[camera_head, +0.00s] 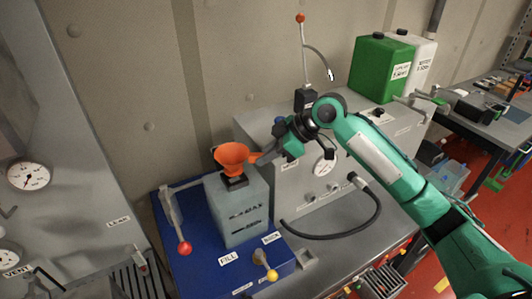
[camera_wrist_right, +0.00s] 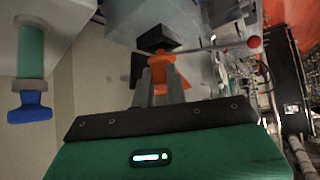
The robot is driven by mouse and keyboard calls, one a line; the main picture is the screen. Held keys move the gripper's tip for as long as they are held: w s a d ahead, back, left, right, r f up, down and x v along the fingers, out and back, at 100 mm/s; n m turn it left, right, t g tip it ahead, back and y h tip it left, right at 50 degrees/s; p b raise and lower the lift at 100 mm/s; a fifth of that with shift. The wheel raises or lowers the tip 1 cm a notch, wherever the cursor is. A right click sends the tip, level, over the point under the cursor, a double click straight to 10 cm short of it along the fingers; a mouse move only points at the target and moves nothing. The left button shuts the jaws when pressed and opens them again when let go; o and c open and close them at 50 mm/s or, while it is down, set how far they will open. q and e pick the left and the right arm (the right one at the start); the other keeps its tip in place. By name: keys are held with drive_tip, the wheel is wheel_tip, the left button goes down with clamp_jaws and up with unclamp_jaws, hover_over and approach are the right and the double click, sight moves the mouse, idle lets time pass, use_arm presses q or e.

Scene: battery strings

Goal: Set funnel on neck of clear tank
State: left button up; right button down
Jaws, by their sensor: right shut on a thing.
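The orange funnel (camera_head: 233,156) is upright, directly above the black neck (camera_head: 235,183) of the clear tank (camera_head: 243,218) in the head view. Its lower end meets the neck in the picture; I cannot tell whether it rests there or hovers just above. My right gripper (camera_head: 262,158) comes from the right and is shut on the funnel's side tab. In the right wrist view, orange (camera_wrist_right: 167,72) shows between the fingers, close to a black block. My left gripper is not in view.
The tank stands on a blue base (camera_head: 190,262). A red-knobbed lever (camera_head: 184,248) stands at its left and a yellow-knobbed one (camera_head: 272,275) in front. A grey cabinet (camera_head: 290,195) with a gauge and black hose is at right. Green (camera_head: 382,66) and white (camera_head: 421,58) containers stand behind.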

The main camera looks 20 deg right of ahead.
idle(0.3)
drive_tip(key=shift+p, duration=0.6)
idle(0.4)
drive_tip(key=shift+f+b, duration=0.5)
drive_tip(key=shift+f, duration=0.6)
idle(0.4)
drive_tip(key=c, duration=1.3)
unclamp_jaws()
drive_tip(key=shift+c, duration=0.2)
